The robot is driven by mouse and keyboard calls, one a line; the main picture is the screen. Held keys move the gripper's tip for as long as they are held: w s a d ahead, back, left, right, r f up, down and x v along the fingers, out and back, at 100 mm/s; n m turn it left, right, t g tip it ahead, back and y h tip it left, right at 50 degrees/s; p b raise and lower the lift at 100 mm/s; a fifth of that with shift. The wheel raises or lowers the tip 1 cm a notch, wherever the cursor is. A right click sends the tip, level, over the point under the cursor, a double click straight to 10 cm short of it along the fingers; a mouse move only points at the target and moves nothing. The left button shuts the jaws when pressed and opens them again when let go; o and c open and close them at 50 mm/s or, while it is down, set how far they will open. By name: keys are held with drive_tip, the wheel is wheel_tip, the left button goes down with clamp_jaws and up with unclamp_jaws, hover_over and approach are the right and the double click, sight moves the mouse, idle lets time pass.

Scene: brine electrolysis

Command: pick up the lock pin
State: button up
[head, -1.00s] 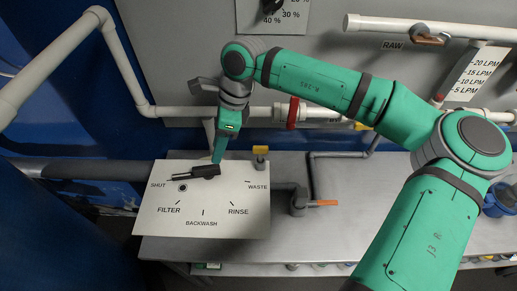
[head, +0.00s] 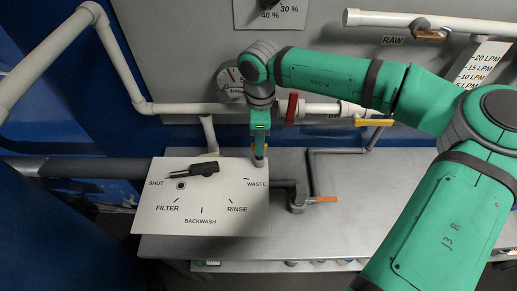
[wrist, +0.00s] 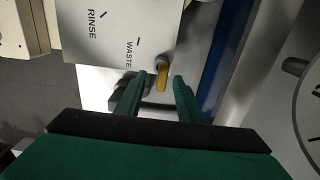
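The lock pin appears to be the small yellow-topped piece (wrist: 163,76) at the edge of the white valve panel, near the WASTE mark. In the head view my gripper (head: 259,158) points down over it and hides most of it. In the wrist view my gripper (wrist: 159,82) is open, with its two green fingers apart. The yellow piece shows in the gap between the fingertips, at or just beyond them. I cannot tell whether either finger touches it.
The white panel (head: 203,205) carries a black handle (head: 204,169) near SHUT. An orange-handled valve (head: 322,199) stands to its right. A pipe with a red collar (head: 292,107) runs behind my gripper.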

wheel_tip(320, 180, down, 5)
drive_tip(key=shift+w+r, duration=0.1)
drive_tip(key=shift+w, duration=0.05)
clamp_jaws()
drive_tip(key=shift+r, duration=0.15)
